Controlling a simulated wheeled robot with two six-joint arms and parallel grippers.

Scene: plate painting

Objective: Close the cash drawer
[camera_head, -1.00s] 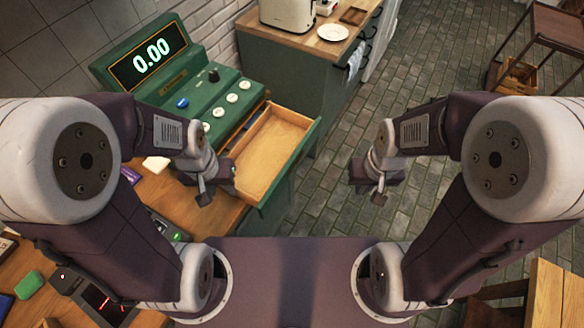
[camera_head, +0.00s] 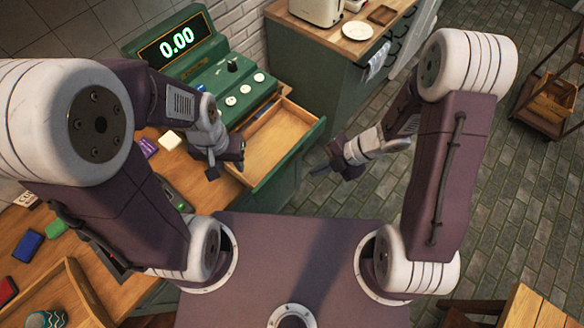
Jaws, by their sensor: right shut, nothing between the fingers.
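The green cash register (camera_head: 200,70) stands on the wooden counter, its screen reading 0.00. Its drawer (camera_head: 272,143) is pulled out toward the lower right, with a bare wooden inside and a green front (camera_head: 300,150). A blue item lies at the drawer's back left. My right gripper (camera_head: 322,168) is shut and empty, just outside the drawer front at its right; I cannot tell whether it touches. My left gripper (camera_head: 226,172) hangs by the drawer's left side above the counter edge; its fingers are too unclear to judge.
A kitchen counter with a toaster (camera_head: 315,10) and plate (camera_head: 357,30) stands behind.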

